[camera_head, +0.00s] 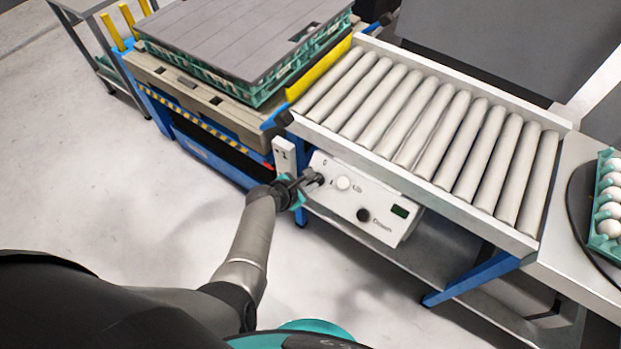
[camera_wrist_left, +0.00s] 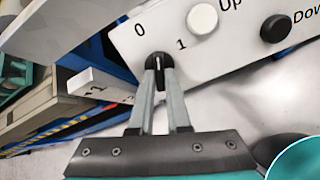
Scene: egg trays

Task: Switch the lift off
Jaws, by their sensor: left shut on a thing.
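The white control box (camera_head: 385,232) is fixed under the near side of the roller conveyor. Its black rotary switch (camera_wrist_left: 158,66) has the marks 0 and 1 beside it. My left gripper (camera_head: 309,182) is at the box's left end; in the left wrist view its two fingers (camera_wrist_left: 160,85) are shut on the switch knob, one on each side. The white line on the knob points roughly up, and I cannot tell surely which mark it matches. The blue lift (camera_head: 205,150) at the left carries a load of teal egg trays (camera_head: 262,98) under a grey top board. My right gripper is not in view.
A white Up button (camera_head: 343,183) and a black Down button (camera_head: 363,214) sit right of the switch. A small white box (camera_head: 284,153) is left of the panel. The roller conveyor (camera_head: 430,130) runs above. Open floor (camera_head: 100,190) lies at the left.

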